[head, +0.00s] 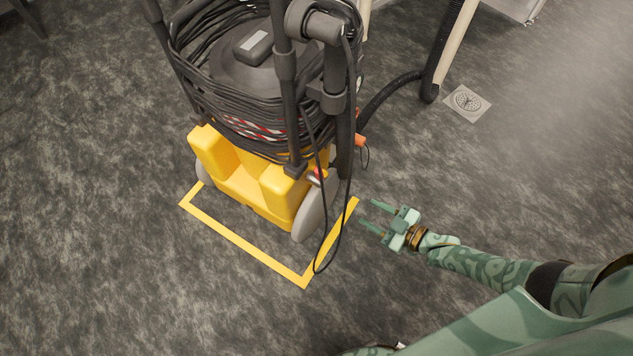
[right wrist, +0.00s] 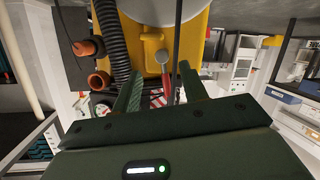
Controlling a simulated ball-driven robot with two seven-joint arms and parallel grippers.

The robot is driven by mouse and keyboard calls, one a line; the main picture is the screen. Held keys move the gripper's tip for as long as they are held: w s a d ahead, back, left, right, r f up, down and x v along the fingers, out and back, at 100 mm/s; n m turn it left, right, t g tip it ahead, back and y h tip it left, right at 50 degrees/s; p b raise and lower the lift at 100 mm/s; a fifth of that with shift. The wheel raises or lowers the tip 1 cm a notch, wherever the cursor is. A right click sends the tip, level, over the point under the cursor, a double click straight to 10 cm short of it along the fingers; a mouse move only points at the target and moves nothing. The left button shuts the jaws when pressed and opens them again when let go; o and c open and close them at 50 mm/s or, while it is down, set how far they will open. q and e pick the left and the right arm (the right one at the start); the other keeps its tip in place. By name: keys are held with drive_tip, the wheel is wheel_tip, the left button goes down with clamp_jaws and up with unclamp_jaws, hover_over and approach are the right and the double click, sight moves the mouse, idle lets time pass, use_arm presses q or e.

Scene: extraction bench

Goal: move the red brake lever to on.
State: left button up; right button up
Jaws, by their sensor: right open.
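The red brake lever (head: 317,174) shows small at the right rear of the yellow machine base (head: 247,188), beside the grey wheel (head: 316,210), partly hidden by cables and a dark tube. My left gripper is not in view.
A black cable (head: 345,215) loops down between the machine and my right gripper. A ribbed hose (head: 385,92) runs off the machine's right side. A yellow floor outline (head: 242,243) surrounds the base. The floor right of the machine is clear around a drain (head: 467,102).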

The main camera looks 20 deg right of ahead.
drive_tip(key=t+y, duration=0.2)
approach(323, 177)
drive_tip(key=b+x, duration=0.3)
drive_tip(key=x, duration=0.7)
drive_tip(key=shift+w+f, duration=0.1)
drive_tip(key=shift+f, duration=0.05)
drive_tip(key=shift+w+a, duration=0.3)
drive_tip(key=shift+w, duration=0.2)
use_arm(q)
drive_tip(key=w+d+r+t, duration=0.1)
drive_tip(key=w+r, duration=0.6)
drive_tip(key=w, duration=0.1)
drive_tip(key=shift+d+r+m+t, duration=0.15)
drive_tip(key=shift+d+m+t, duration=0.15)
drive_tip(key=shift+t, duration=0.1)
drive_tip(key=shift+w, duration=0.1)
use_arm(e)
clamp_jaws()
